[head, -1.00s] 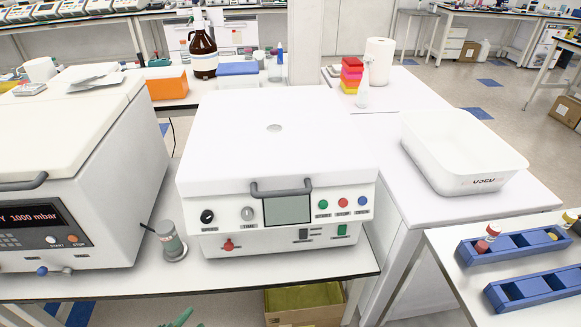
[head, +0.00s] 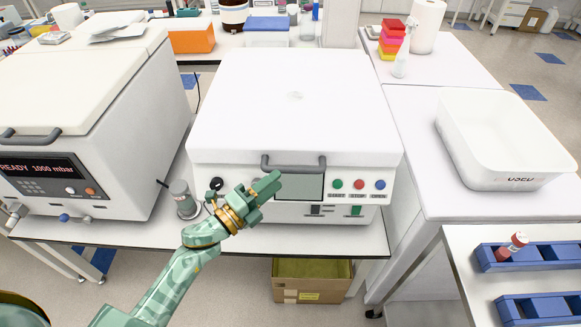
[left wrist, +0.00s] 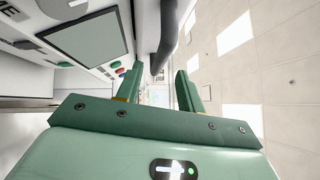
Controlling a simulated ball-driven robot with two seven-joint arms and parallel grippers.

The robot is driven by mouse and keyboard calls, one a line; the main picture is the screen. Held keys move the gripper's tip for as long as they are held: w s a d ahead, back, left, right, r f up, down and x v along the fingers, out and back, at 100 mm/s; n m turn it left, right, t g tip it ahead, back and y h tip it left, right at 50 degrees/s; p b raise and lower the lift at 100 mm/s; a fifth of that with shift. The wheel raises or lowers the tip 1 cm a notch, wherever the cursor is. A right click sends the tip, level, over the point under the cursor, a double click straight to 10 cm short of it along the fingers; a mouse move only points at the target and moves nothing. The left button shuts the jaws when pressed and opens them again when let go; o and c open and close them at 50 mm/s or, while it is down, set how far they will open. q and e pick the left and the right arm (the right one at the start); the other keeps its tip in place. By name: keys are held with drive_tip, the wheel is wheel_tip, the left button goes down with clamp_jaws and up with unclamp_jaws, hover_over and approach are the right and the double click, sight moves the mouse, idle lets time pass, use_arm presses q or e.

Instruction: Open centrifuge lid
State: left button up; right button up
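The white centrifuge (head: 295,100) stands on the bench in the middle of the head view, its lid down. A dark grey handle (head: 293,163) sits at the lid's front edge, above the display (head: 299,186) and the buttons. My green left gripper (head: 272,184) is in front of the panel, just below and left of the handle. In the left wrist view the two fingers (left wrist: 156,88) are spread apart with nothing between them. The handle (left wrist: 166,38) shows there beyond the fingertips, not between them. My right gripper is out of view.
A second white machine (head: 75,100) stands at the left, with a small grey-capped container (head: 183,199) between the two. A white bin (head: 505,140) is on the right bench. Blue racks (head: 535,255) are at the lower right. A cardboard box (head: 312,282) is under the bench.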

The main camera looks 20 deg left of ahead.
sight(290, 167)
use_arm(q)
drive_tip(key=x, duration=0.6)
drive_tip(key=shift+w, duration=0.15)
clamp_jaws()
